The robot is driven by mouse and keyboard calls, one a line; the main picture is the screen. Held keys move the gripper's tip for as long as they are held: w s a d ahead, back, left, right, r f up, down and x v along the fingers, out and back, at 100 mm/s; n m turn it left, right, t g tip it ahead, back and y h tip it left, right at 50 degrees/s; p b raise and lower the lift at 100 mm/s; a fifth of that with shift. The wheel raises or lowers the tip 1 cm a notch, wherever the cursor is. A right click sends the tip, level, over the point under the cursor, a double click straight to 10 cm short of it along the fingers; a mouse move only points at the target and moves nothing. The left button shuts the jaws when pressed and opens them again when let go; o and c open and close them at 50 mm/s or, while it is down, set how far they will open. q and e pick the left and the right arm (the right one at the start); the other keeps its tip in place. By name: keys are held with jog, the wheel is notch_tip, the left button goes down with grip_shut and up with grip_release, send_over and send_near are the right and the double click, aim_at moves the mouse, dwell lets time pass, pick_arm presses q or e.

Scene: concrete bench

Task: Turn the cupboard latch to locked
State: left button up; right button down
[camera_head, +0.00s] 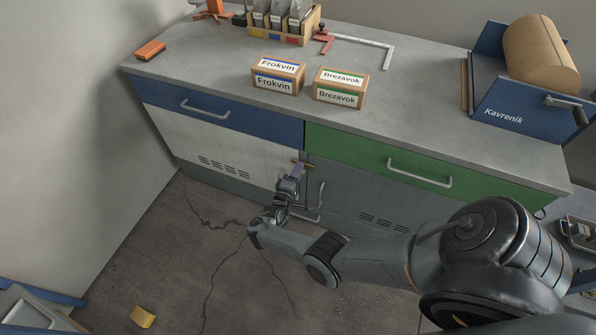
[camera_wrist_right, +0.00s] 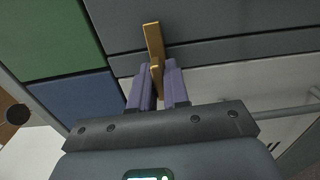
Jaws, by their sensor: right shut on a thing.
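The cupboard latch is a small brass-coloured bar (camera_head: 296,161) on the cupboard front, below the meeting line of the blue and green drawers. In the right wrist view the latch (camera_wrist_right: 153,40) runs across the dark strip between the two doors, its near end between my fingers. My right gripper (camera_head: 297,172) reaches it from the front. Its two purple fingers (camera_wrist_right: 157,88) are shut on the latch and hide part of it. Both cupboard doors, the white one (camera_head: 215,145) and the grey one (camera_head: 370,190), look shut. My left gripper is not in view.
Bar handles (camera_head: 319,195) stick out close to my right gripper. On the bench top stand a Frokvin box (camera_head: 272,83), a Brezavok box (camera_head: 335,98) and a blue Kavrenik roll holder (camera_head: 510,112). A yellow block (camera_head: 143,316) lies on the floor, which is otherwise mostly clear.

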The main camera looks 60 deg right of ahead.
jog(key=shift+f, duration=0.15)
jog(key=c, duration=1.2)
grip_release()
jog(key=shift+d, duration=0.1)
jog(key=s+a, duration=0.1)
jog(key=a, duration=0.9)
jog(key=shift+s+a+p, duration=0.25)
jog(key=shift+a+p, duration=0.1)
jog(key=shift+a, duration=0.05)
